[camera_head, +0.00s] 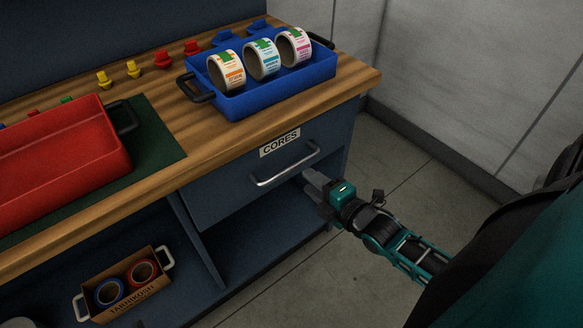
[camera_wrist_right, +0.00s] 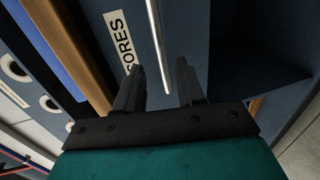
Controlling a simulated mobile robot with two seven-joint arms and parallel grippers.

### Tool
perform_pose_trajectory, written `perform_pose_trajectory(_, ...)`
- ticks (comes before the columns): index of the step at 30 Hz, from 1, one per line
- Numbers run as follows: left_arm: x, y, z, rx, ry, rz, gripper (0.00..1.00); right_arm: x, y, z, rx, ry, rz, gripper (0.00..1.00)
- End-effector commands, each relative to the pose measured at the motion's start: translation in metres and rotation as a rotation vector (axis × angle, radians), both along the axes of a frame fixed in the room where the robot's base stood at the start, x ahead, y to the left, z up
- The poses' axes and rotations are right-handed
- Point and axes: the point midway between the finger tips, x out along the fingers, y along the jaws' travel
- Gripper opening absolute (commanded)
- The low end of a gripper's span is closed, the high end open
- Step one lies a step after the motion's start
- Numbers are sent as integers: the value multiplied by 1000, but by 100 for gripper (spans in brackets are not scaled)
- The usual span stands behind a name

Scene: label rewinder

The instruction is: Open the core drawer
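The core drawer (camera_head: 240,190) is a dark blue drawer front under the wooden worktop, and it looks closed. It carries a white label reading CORES (camera_head: 280,142) and a silver bar handle (camera_head: 287,167). My right gripper (camera_head: 309,178) is near the right end of the handle, in front of the drawer. In the right wrist view, the gripper (camera_wrist_right: 159,68) is open with nothing held. The handle (camera_wrist_right: 158,45) shows between its two fingers in that picture, and whether they touch it I cannot tell. My left gripper is not in view.
A blue tray (camera_head: 270,98) with three label rolls stands on the worktop (camera_head: 345,85) above the drawer. A red tray (camera_head: 60,150) stands at left on a green mat. An open shelf below holds a cardboard box (camera_head: 133,300). The floor (camera_head: 410,170) at right is clear.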

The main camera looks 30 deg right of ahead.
Motion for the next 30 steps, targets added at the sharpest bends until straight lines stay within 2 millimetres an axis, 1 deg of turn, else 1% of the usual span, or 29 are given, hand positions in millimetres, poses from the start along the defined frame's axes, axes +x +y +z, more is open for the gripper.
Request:
perform_pose_trajectory(1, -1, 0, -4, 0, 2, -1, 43, 12, 1, -3, -2, -3, 0, 38)
perform_pose_trajectory(6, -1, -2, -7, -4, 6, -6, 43, 43, 3, -10, -2, -2, 0, 38)
perform_pose_trajectory(12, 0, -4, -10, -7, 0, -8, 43, 70, 6, -16, 0, 0, 0, 38)
perform_pose_trajectory(18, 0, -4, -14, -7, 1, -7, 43, 82, 7, -18, -1, 1, 1, 38)
perform_pose_trajectory(26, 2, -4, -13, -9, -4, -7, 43, 83, 7, -18, 0, 2, 1, 38)
perform_pose_trajectory(27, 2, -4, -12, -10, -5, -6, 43, 83, 7, -18, 0, 2, 1, 37)
perform_pose_trajectory(30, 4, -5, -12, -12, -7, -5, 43, 83, 7, -17, 0, 2, 1, 28)
